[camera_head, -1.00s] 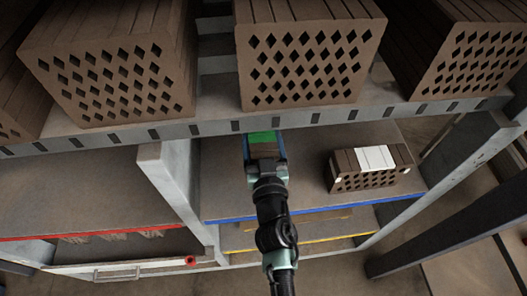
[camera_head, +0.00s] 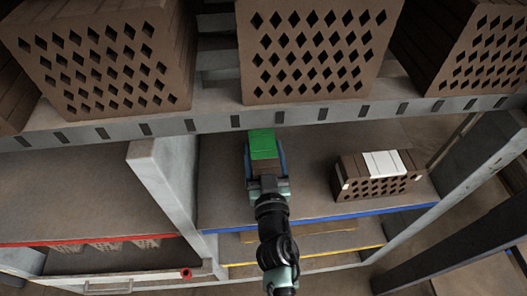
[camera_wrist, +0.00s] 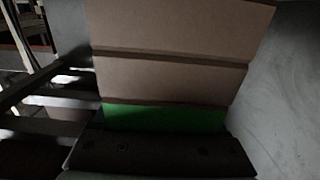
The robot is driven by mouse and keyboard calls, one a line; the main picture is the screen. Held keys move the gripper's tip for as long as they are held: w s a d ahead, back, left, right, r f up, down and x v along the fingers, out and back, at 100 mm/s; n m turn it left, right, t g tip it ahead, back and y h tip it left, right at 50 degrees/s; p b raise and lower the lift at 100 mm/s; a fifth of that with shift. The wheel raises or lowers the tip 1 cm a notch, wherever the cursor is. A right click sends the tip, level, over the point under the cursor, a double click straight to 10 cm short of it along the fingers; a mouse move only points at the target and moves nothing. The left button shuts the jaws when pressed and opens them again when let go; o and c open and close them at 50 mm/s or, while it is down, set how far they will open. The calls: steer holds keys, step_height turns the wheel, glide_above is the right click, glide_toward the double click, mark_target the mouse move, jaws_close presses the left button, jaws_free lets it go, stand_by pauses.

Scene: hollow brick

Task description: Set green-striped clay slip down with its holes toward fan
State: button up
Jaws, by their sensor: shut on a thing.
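My gripper (camera_head: 266,172) is shut on the green-striped clay slip (camera_head: 262,146), a brown block with a bright green band. In the head view it is over the blue-edged shelf, left of the white-striped brick. In the wrist view the slip (camera_wrist: 170,75) fills the middle, with grooved brown faces and the green band near my gripper. Its holes do not show in either view. I cannot tell whether its underside touches the shelf. No fan is recognisable.
A white-striped brick (camera_head: 377,175) with diamond holes facing front stands right on the blue-edged shelf (camera_head: 320,205). A grey upright (camera_head: 165,185) bounds the left. Large perforated bricks (camera_head: 313,50) stand on the shelf above, whose edge (camera_head: 210,122) overhangs. Bare shelf lies between slip and white-striped brick.

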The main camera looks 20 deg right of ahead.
steer(key=o, duration=1.5)
steer(key=shift+b+v, duration=1.1)
steer(key=shift+v, duration=4.95)
steer(key=shift+r, duration=0.1)
